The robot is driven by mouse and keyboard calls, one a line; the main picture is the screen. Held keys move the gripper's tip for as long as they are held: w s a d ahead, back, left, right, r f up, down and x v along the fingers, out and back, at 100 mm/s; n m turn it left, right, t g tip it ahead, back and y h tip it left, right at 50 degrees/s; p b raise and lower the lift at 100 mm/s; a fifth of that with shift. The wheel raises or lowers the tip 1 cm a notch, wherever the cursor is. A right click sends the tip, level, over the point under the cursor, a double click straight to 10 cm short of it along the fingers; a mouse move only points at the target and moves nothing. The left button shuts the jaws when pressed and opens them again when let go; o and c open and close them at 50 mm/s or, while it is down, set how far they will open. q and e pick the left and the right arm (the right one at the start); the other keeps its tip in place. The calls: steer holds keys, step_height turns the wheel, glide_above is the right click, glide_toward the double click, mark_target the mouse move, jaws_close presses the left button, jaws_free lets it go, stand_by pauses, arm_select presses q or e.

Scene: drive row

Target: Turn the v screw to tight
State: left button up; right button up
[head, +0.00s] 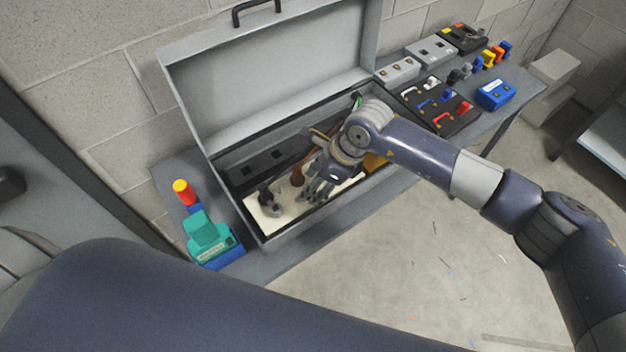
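An open grey metal box (262,228) stands on the bench with its lid (265,80) tilted back. Inside it lies a cream board (252,208) carrying dark grey upright parts (267,200) and a small brown knob-like part (297,176). I cannot tell which part is the v screw; it may be hidden by my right gripper. My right gripper (314,190) reaches down into the box over the board, just right of the brown part. Its fingers are small and partly blend with the parts, so whether they hold anything is unclear. My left gripper is out of view.
A teal and blue device (207,233) and a red-yellow cylinder (184,191) stand left of the box. To the right, the bench holds a black tray (428,98) with coloured handles, grey switch boxes (431,51) and a blue box (495,95). The floor (420,265) in front is open.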

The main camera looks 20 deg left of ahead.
steer(key=shift+a+f, duration=0.25)
steer(key=shift+f, duration=0.4)
steer(key=c, duration=1.1)
steer(key=shift+o, duration=0.2)
steer(key=shift+s, duration=0.1)
steer(key=m+b, duration=0.1)
steer(key=m+t+b, duration=0.1)
steer(key=m, duration=0.1)
steer(key=shift+s+f+b, duration=0.15)
steer(key=shift+f+b, duration=0.15)
steer(key=m+t+h+b, duration=0.1)
steer(key=m+b, duration=0.3)
steer(key=m+t+h+b, duration=0.1)
steer(key=m+b, duration=0.3)
steer(key=m+t+h+b, duration=0.1)
steer(key=m+b, duration=0.2)
steer(key=b, duration=0.2)
steer(key=shift+s+a+f+m, duration=0.15)
steer(key=shift+s+a+m, duration=0.15)
steer(key=shift+s+m, duration=0.1)
steer(key=shift+r+m+t+h+b, duration=0.25)
steer(key=shift+m+h+b, duration=0.25)
steer(key=shift+m+b, duration=0.65)
